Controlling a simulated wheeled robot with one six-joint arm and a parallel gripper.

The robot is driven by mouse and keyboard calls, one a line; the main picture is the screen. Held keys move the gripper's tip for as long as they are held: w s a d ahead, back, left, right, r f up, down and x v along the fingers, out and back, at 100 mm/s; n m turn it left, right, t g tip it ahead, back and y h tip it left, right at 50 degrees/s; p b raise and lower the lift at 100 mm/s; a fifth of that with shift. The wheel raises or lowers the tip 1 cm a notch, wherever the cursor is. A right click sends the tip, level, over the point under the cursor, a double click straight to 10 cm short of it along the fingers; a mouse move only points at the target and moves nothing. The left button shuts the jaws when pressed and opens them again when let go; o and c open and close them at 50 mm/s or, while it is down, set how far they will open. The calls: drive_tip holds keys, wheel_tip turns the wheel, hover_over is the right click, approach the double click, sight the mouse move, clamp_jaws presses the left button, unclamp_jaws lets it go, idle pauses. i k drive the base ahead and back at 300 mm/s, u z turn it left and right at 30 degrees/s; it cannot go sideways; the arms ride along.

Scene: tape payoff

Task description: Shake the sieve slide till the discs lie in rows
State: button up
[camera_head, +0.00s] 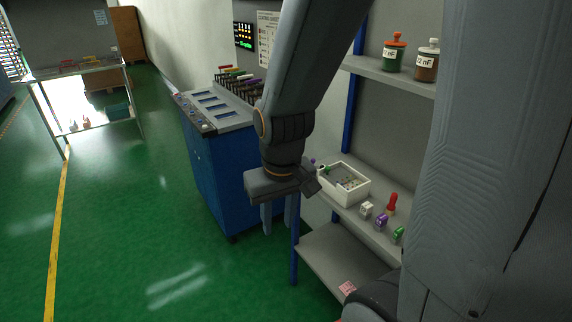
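A white open box (361,197) sits on the middle shelf at right of centre. Small pale and dark pieces and a green piece lie inside; they are too small to tell whether they are discs or lie in rows. I cannot make out for sure which thing is the sieve slide. My gripper (278,217) points down left of the box, in front of the shelf and apart from it. Its two fingers are apart with nothing seen between them.
The shelf (376,237) also holds a red-topped piece (391,203) and small white, purple and green items. Two jars (393,55) stand above. A blue cabinet (214,165) stands behind my gripper. The green floor at left is open up to a far table (80,70).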

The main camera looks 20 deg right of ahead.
sight(334, 175)
drive_tip(key=u, duration=0.25)
drive_tip(key=i, duration=0.95)
drive_tip(key=z, duration=1.25)
